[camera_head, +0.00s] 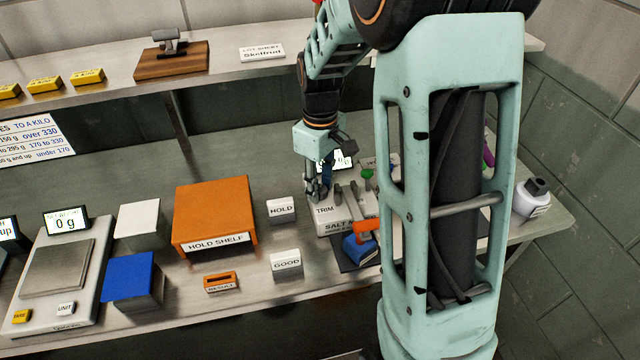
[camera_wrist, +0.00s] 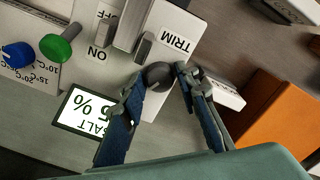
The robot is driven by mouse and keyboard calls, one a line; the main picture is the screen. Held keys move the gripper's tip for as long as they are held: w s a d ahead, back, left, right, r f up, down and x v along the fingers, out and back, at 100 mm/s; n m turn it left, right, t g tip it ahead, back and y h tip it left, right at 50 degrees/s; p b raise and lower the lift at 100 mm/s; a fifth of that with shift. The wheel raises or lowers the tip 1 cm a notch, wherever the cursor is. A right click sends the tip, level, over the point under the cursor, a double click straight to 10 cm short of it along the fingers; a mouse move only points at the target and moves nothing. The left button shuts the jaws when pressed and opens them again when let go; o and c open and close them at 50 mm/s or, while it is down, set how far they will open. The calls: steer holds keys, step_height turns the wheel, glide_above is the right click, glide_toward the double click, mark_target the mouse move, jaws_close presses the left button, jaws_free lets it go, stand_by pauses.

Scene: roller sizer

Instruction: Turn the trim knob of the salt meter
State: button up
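The salt meter is a pale panel (camera_head: 330,228) right of centre in the head view, with a TRIM label and a lit display (camera_head: 345,160). In the wrist view its display (camera_wrist: 82,112) reads upside down, "SALT" and a percentage. The trim knob (camera_wrist: 158,75) is a dark round knob beside the TRIM label (camera_wrist: 176,40). My gripper (camera_wrist: 160,82) has its two blue-and-grey fingers apart, one on each side of the knob. The left fingertip looks very close to it; I cannot tell whether it touches. In the head view my gripper (camera_head: 318,192) hides the knob.
A green knob (camera_wrist: 62,44) and a blue knob (camera_wrist: 18,54) stand on the panel, beside upright grey bars (camera_wrist: 130,28). The orange hold shelf (camera_head: 213,208) and the HOLD sign (camera_head: 281,209) stand left of the meter. A bottle (camera_head: 532,198) is at the right.

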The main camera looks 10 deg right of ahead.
mark_target(320, 188)
steer(key=shift+o, duration=1.1)
step_height(320, 188, up, 12)
steer(key=shift+r, duration=0.1)
